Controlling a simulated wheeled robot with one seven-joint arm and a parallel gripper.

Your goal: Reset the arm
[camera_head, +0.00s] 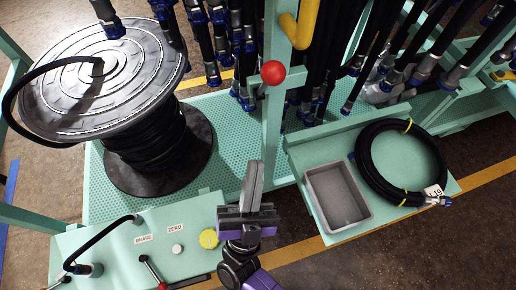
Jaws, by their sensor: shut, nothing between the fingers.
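My gripper (254,188) is at the lower middle of the head view, above the gap between the control panel and the right-hand shelf. Its fingers are shut and point away from me, with nothing held. My purple and black arm runs down from it to the bottom edge. The gripper appears apart from everything around it, though its height above the teal deck is hard to judge.
A hose reel (150,130) stands at left. The panel (120,262) carries a lever, buttons and a red handle. At right, a shelf (310,150) holds a grey tray (337,196) and a coiled hose (368,170). A post with a red ball (273,72) and hanging hoses (320,60) stand behind.

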